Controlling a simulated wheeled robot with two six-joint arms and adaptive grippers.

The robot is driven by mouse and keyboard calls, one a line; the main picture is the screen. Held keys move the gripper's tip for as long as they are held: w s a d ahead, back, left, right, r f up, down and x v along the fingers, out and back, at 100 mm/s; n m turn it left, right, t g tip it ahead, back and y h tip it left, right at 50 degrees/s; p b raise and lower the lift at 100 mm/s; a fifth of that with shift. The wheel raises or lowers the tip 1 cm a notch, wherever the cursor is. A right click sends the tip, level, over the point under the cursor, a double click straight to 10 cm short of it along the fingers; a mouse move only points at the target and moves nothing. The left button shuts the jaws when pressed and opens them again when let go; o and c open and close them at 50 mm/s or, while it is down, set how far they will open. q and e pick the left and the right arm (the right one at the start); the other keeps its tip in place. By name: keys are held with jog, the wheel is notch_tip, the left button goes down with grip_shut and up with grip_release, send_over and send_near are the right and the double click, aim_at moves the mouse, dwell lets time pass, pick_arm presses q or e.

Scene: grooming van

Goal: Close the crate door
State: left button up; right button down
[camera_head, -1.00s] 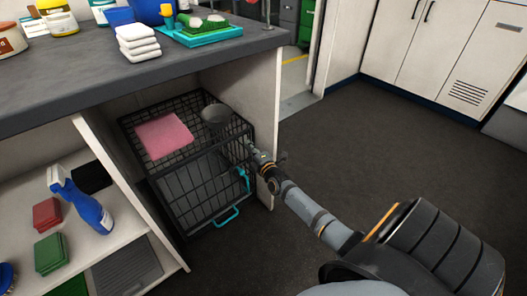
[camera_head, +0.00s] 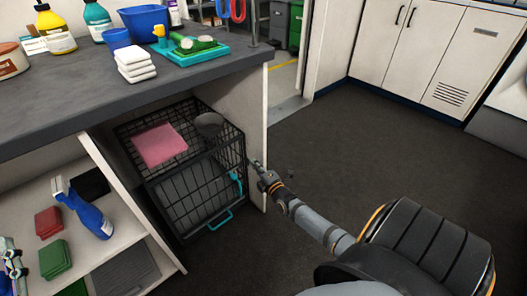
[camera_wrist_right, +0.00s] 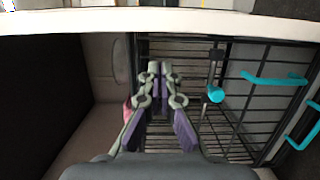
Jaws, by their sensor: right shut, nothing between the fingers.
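The black wire crate (camera_head: 190,195) stands under the counter in the head view. Its barred front faces me, with a teal handle (camera_head: 220,220) low down and a teal latch piece (camera_head: 236,184) at its right side. I cannot tell from this angle how far the door stands open. My right gripper (camera_head: 256,164) is just right of the crate, by the counter's end panel. In the right wrist view my right gripper (camera_wrist_right: 160,68) is shut and empty, with crate bars beyond it and a teal knob (camera_wrist_right: 215,95) to its right. My left gripper (camera_head: 13,264) shows partly at the left edge.
The counter's end panel (camera_head: 253,135) stands close beside my right gripper. A blue spray bottle (camera_head: 90,212) stands on the left shelf. The dark floor (camera_head: 340,125) at right is open.

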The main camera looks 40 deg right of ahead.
pick_arm(q)
jog(key=s+f+g+p, duration=0.2)
jog(key=f+g, duration=0.9)
jog(key=f, duration=1.2)
jog(key=shift+s+d+f+n+y, duration=0.3)
jog(key=shift+s+f, duration=0.1)
jog(key=shift+s, duration=0.5)
pick_arm(e)
jog(key=s, duration=0.5)
jog(key=shift+d, duration=0.1)
